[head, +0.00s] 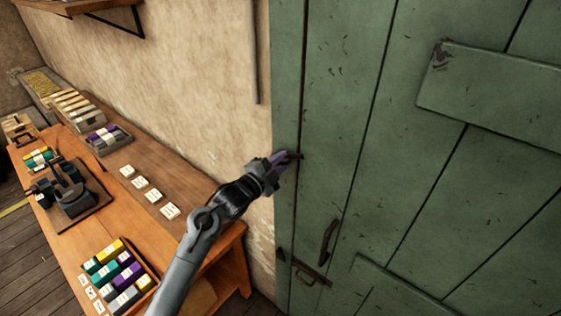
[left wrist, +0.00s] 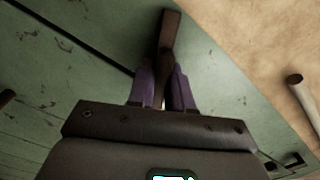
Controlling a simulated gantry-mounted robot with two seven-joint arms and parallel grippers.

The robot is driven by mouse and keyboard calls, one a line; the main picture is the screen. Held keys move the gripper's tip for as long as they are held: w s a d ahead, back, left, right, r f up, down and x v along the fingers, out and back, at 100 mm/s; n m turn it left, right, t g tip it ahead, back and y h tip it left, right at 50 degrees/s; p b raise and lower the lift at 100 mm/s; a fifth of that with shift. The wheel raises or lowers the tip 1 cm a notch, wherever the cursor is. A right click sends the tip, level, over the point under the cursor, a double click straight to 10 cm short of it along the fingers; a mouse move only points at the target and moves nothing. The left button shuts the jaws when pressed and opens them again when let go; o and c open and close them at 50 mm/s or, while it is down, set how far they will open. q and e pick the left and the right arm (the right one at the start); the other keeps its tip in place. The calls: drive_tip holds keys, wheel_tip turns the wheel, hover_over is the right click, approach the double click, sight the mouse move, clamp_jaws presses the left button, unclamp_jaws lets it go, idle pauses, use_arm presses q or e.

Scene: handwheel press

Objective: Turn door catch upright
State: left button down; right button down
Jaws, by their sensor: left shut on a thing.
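The door catch is a small dark brown bar on the green door (head: 340,110), near the door's left edge. In the head view only a short end of the catch (head: 298,156) shows beyond my fingers, lying roughly level. My left gripper (head: 284,161) reaches it from the left, with its purple fingers closed on it. In the left wrist view the catch (left wrist: 169,35) stands out between the two purple fingers of my left gripper (left wrist: 163,85). The part between the fingers is partly hidden. My right gripper is not in view.
A dark pull handle (head: 328,240) and a latch (head: 311,272) sit lower on the door. A wooden workbench (head: 150,237) along the wall at left holds a black press (head: 72,195), a tray of coloured blocks (head: 150,277) and white tiles. A thin rod hangs on the wall (head: 200,80).

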use_arm(q)
drive_tip(key=n+p, duration=0.1)
drive_tip(key=n, duration=0.4)
drive_tip(key=shift+n, duration=0.3)
drive_tip(key=n+p, duration=0.1)
drive_tip(key=n, duration=0.4)
drive_tip(key=shift+p, duration=0.3)
drive_tip(key=shift+n, duration=0.8)
drive_tip(key=shift+p, duration=0.3)
drive_tip(key=c, duration=1.1)
unclamp_jaws()
drive_tip(key=shift+a, duration=0.1)
